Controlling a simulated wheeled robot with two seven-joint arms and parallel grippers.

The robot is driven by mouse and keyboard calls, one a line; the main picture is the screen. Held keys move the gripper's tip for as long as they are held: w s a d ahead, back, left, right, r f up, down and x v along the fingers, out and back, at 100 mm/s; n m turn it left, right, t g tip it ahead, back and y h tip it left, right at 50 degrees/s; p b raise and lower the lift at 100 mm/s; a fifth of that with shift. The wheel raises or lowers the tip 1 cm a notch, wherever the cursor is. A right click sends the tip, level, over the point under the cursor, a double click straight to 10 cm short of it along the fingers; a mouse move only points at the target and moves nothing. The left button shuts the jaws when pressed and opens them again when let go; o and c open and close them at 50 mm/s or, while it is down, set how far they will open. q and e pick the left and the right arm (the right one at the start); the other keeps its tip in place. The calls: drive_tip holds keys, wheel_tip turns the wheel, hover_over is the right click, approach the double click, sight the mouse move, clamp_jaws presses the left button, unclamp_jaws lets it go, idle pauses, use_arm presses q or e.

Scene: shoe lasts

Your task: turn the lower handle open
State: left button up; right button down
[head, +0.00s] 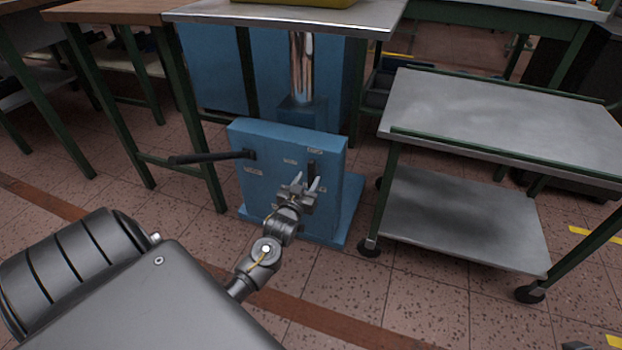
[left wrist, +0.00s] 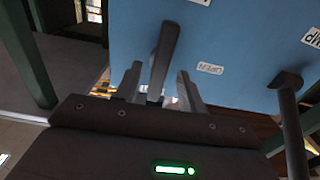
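A blue lift-table housing (head: 265,180) carries a short dark handle (head: 312,168) on the right of its front face. My left gripper (head: 300,188) is at this handle. In the left wrist view the handle (left wrist: 164,55) stands between the two fingers of my left gripper (left wrist: 160,85), with a gap visible on its left side. The fingers are apart and not closed on it. A label (left wrist: 210,68) reading OPEN, upside down, is beside the handle.
A long black lever (head: 210,157) sticks out left from the housing; it also shows in the left wrist view (left wrist: 290,120). A grey two-shelf cart (head: 500,120) stands close on the right. A metal tabletop (head: 290,16) is above the housing. Floor in front is clear.

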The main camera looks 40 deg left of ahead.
sight(310, 176)
use_arm(q)
drive_tip(key=shift+b+x, duration=0.45)
drive_tip(key=shift+x, duration=1.3)
clamp_jaws()
